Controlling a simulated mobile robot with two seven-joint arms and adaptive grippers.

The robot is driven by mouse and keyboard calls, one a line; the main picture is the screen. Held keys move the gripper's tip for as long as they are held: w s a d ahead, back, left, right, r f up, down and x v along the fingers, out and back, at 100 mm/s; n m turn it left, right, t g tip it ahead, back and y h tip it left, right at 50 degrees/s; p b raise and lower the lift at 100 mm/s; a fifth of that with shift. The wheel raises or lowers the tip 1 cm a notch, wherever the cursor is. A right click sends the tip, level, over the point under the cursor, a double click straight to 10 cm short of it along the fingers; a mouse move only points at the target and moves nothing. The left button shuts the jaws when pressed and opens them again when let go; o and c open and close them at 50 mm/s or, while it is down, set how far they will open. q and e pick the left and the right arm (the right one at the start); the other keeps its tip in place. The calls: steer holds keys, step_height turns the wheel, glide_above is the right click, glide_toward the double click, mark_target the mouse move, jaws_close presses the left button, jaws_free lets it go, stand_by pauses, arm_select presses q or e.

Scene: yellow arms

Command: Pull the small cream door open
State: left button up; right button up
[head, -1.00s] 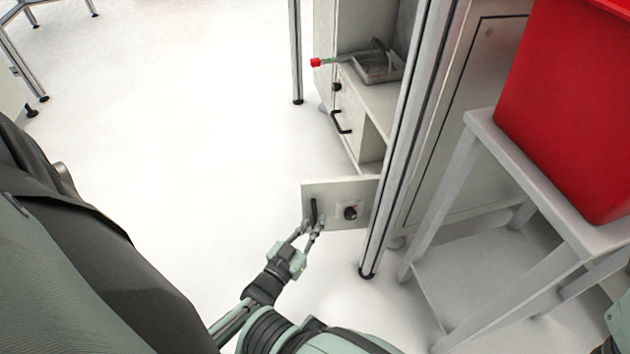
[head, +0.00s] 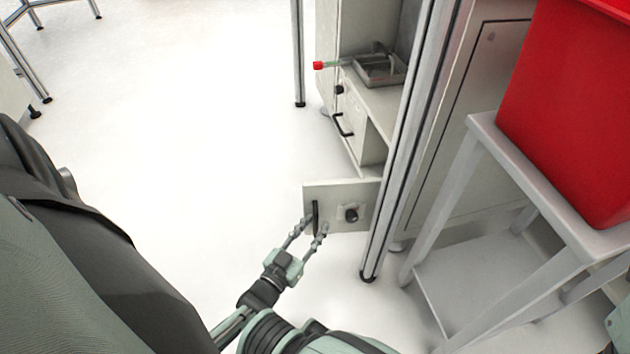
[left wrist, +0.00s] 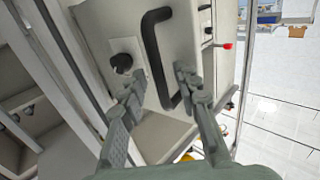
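The small cream door (head: 334,192) stands swung out from the cabinet, with a black bar handle (head: 315,214) and a round black knob (head: 351,215) on its face. My left gripper (head: 315,226) is at the handle's lower end, fingers spread. In the left wrist view the door (left wrist: 187,50) shows close up. The handle (left wrist: 151,42) lies between the lines of the two open fingers (left wrist: 158,84), apart from the left finger; whether the right finger touches it I cannot tell. My right gripper is out of view.
A cabinet with another handled front (head: 351,115) and a metal tray (head: 378,68) stands behind. A red-capped tube (head: 318,65) juts out there. A metal post (head: 383,215) stands by the door's right edge. A red bin (head: 570,120) sits on a grey stand (head: 484,122).

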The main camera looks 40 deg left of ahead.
arm_select(q)
steer(key=s, duration=0.6)
steer(key=shift+s+d, duration=0.15)
stand_by(0.3)
